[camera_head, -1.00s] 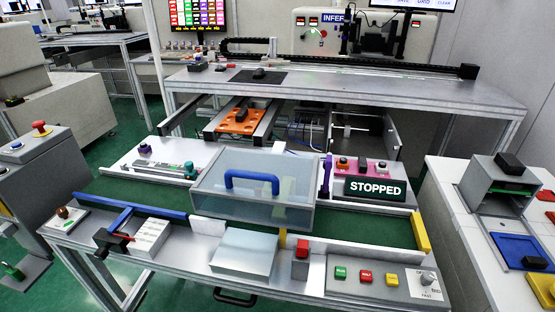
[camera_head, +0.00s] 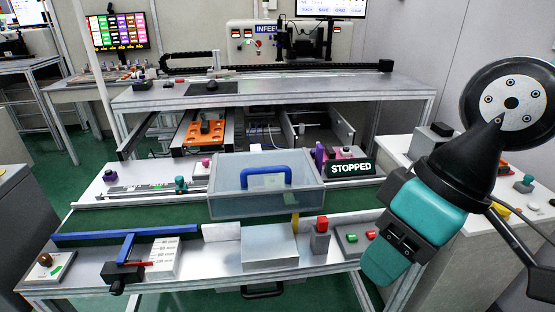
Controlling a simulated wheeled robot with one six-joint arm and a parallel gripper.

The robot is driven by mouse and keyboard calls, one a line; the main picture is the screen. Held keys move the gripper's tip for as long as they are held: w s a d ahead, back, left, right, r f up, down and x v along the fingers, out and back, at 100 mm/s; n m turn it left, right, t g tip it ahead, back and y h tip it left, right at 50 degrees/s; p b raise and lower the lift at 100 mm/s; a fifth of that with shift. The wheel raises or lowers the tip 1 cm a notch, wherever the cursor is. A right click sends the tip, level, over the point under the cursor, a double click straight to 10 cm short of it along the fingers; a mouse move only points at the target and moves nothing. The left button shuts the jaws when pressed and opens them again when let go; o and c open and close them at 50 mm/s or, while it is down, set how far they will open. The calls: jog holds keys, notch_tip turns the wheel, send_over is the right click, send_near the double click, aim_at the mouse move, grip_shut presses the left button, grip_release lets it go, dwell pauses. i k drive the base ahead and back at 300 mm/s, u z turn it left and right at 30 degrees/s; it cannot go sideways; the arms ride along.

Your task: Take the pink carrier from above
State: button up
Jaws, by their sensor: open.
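A pink carrier (camera_head: 345,156) lies behind the green STOPPED sign on the right part of the workbench. Only a small part of it shows, with small dark and light items on it; the sign and a purple piece (camera_head: 320,154) hide the rest. My arm, teal and black with a round bolted disc, comes in at the right side, in front of the bench's right end. No gripper jaws can be made out, so where the gripper is relative to the carrier cannot be told.
A clear box with a blue handle (camera_head: 266,177) stands left of the STOPPED sign (camera_head: 349,169). An orange carrier (camera_head: 204,137) sits on rails behind. A red button post (camera_head: 321,235) and a grey block (camera_head: 269,247) stand at the front. My arm covers part of the right-hand table.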

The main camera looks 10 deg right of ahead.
aim_at(330, 154)
jog(key=u, duration=0.1)
jog(key=i, duration=1)
jog(key=z, duration=0.05)
